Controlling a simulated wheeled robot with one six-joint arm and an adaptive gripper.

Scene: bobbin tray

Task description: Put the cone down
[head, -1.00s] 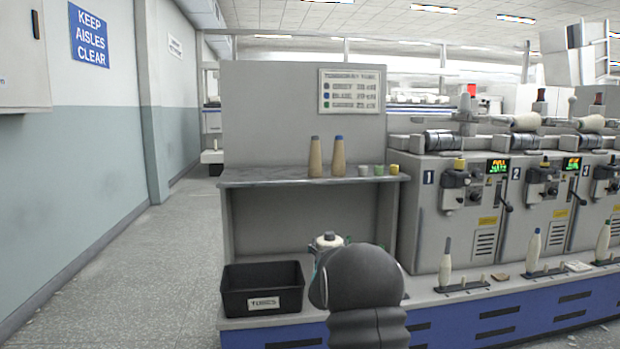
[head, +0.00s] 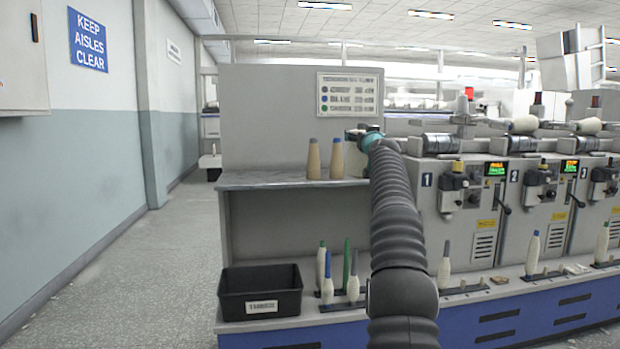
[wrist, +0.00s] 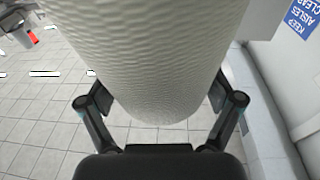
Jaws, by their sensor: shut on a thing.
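My gripper (head: 364,134) is at the shelf, right of two tan cones, and is shut on a cream wound cone (wrist: 150,55). The held cone fills the top middle of the wrist view between the two fingers. In the head view a pale part of it (head: 353,160) shows below my gripper; the rest is hidden by my arm. I cannot tell whether its base touches the shelf (head: 255,181). A tan cone with a grey tip (head: 314,160) and one with a blue tip (head: 337,159) stand upright on the shelf.
A sign board (head: 349,95) is on the panel behind the shelf. A black bin (head: 260,295) and several thin bobbins (head: 327,280) stand on the lower ledge. Winding machines (head: 470,210) are at right. The shelf's left part is clear; my arm hides its right end.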

